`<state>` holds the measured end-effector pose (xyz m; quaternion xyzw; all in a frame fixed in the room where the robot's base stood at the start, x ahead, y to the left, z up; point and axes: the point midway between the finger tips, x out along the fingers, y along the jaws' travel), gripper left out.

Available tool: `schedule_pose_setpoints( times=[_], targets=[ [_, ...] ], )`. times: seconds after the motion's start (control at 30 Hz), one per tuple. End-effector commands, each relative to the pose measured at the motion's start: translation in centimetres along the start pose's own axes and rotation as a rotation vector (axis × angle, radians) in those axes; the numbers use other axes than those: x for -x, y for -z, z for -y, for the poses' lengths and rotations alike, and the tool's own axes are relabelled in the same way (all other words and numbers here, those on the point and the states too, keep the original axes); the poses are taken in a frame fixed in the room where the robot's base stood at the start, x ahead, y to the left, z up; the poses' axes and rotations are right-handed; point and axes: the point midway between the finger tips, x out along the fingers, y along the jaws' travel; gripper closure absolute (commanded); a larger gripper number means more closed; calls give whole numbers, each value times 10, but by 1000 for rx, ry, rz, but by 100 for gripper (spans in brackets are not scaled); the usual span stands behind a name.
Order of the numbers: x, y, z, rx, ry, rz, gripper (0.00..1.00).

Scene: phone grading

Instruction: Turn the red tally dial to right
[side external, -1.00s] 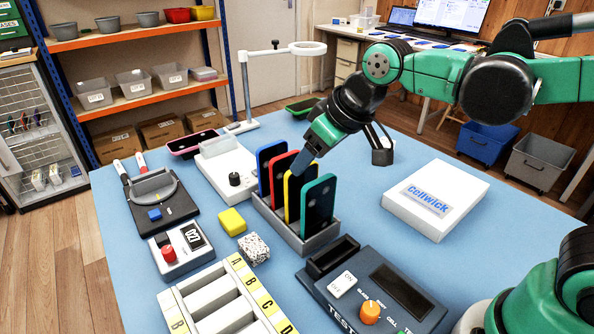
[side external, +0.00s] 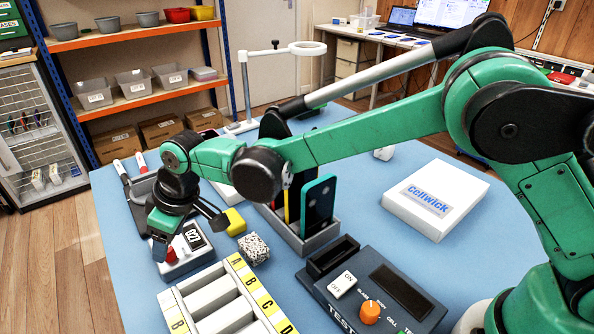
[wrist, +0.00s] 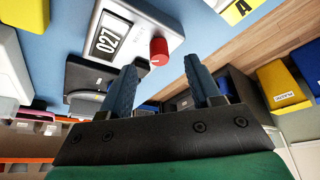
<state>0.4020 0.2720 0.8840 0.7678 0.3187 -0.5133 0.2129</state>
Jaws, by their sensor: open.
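The red tally dial (wrist: 159,51) sits on a white counter box (wrist: 137,22) with a display (wrist: 108,38) reading 027 in the wrist view. In the side external view the counter box (side external: 200,262) is partly covered by my arm, and a bit of the red dial (side external: 179,248) shows beside my gripper. My gripper (wrist: 165,85) is open and empty in the wrist view, its two blue fingers apart. The dial appears just beyond the fingertips, between them in the picture. I cannot tell whether a finger touches it.
A black-and-white speckled block (side external: 253,248) and a yellow block (side external: 234,222) lie right of the counter. A lettered tray (side external: 226,300) is in front. A rack of phones (side external: 297,238) and a tester box (side external: 376,290) stand farther right. A white Cellwick box (side external: 435,200) lies at right.

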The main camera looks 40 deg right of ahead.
Motion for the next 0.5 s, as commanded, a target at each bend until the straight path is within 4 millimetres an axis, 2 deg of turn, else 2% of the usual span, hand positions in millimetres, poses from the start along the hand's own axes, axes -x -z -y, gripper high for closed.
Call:
schedule_pose_setpoints(
  times=[0.2, 0.5],
  targets=[
    [-22, 0, 0, 0, 0, -1, 43],
    [-26, 0, 0, -1, 0, -1, 43]
  ],
)
